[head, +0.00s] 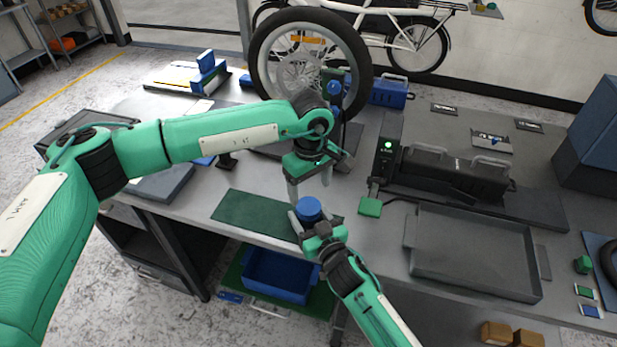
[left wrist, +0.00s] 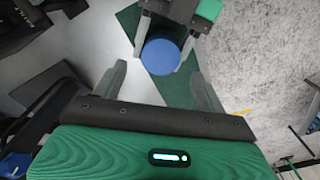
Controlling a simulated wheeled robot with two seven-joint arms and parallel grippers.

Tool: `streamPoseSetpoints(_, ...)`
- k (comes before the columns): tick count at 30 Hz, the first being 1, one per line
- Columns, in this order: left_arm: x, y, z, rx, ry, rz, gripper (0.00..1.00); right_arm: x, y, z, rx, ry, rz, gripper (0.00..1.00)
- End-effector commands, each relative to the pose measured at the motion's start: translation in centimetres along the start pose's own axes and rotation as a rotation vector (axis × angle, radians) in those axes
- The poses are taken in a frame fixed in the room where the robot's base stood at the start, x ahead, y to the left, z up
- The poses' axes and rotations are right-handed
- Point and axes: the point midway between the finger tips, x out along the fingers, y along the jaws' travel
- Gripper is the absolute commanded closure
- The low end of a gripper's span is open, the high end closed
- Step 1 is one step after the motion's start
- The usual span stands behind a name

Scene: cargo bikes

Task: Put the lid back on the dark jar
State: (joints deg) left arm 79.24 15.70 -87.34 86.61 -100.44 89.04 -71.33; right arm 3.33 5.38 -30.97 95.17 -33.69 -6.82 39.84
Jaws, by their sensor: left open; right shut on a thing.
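A round blue lid-like piece (head: 309,207) is held above the front edge of the bench, near the green mat. It also shows in the left wrist view (left wrist: 160,56). My right gripper (head: 311,221) is shut on it from the front, with a finger on each side. I cannot tell whether a dark jar is under the blue top, and no separate dark jar is clear in either view. My left gripper (head: 309,186) is open and empty, pointing down just above the blue piece.
The green mat (head: 245,213) lies on the bench. A grey tray (head: 470,272) and a dark machine with a green light (head: 388,144) are to the right. A wheel (head: 262,60) stands behind my left gripper. A blue bin (head: 280,275) is below the bench.

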Motion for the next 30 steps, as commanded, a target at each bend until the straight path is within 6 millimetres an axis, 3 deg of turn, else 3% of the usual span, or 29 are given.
streamPoseSetpoints(30, -1.2, 0.0, 0.0, -1.681, -0.001, -0.001, 0.27, 0.0, 0.0, 0.1, 0.0, -0.001, 0.0, 1.0)
